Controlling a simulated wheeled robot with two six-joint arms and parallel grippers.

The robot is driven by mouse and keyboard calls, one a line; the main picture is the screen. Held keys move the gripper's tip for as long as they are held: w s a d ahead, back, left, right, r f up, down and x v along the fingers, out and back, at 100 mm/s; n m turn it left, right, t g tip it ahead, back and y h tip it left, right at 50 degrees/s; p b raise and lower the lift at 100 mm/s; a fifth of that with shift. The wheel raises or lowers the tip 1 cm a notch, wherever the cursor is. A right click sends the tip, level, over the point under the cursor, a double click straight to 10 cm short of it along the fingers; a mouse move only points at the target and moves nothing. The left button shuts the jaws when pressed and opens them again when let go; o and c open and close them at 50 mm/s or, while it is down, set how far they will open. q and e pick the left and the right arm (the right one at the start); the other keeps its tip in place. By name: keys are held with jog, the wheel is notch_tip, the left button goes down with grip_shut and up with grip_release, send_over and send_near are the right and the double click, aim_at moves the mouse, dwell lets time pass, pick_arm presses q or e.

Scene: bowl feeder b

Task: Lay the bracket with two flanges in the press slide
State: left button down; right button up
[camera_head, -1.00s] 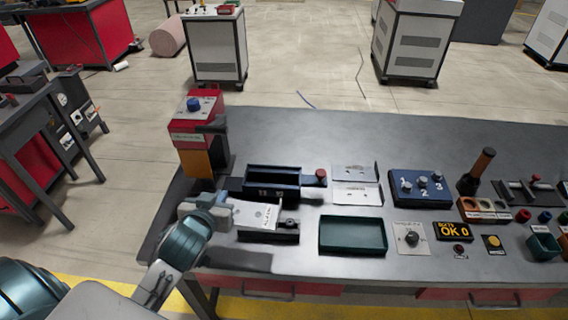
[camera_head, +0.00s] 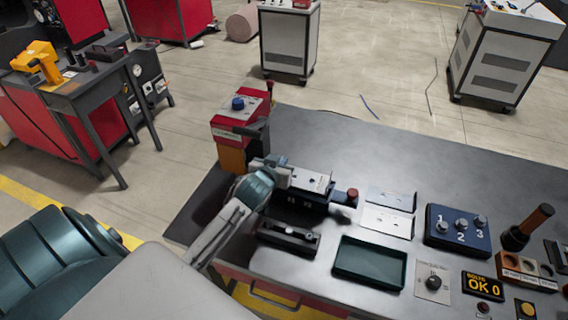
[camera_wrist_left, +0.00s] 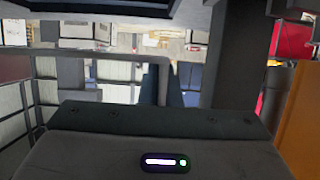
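The bracket (camera_head: 314,183), a pale metal plate with small dark holes, is over the dark blue press slide (camera_head: 306,199), which has a red knob at its right end. I cannot tell whether it rests in the slide or hangs just above it. My left gripper (camera_head: 284,176) is at the bracket's left end and appears shut on it. The bracket's flanges are hard to make out. The left wrist view shows mostly my gripper's own body, with the grip unclear. My right gripper is in neither view.
The red and orange press (camera_head: 240,131) stands left of the slide. A dark empty fixture (camera_head: 288,237) lies in front. Two more pale plates (camera_head: 388,220) lie to the right, behind a green tray (camera_head: 370,262). A blue numbered block (camera_head: 457,230) is further right.

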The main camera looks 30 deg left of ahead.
pick_arm(q)
jog(key=shift+w+a, duration=0.1)
jog(key=shift+w, duration=0.7)
notch_tip(320, 180, down, 3)
jog(key=shift+f+p, duration=0.1)
jog(key=shift+p, duration=0.6)
jog(key=shift+f, duration=0.2)
jog(key=shift+f, duration=0.1)
jog(key=shift+f, duration=0.25)
jog(key=shift+f+b, duration=0.3)
jog(key=shift+f, duration=0.1)
jog(key=c, duration=1.7)
grip_release()
jog(key=shift+f, duration=0.1)
jog(key=shift+c, duration=0.2)
jog(key=shift+o, duration=0.5)
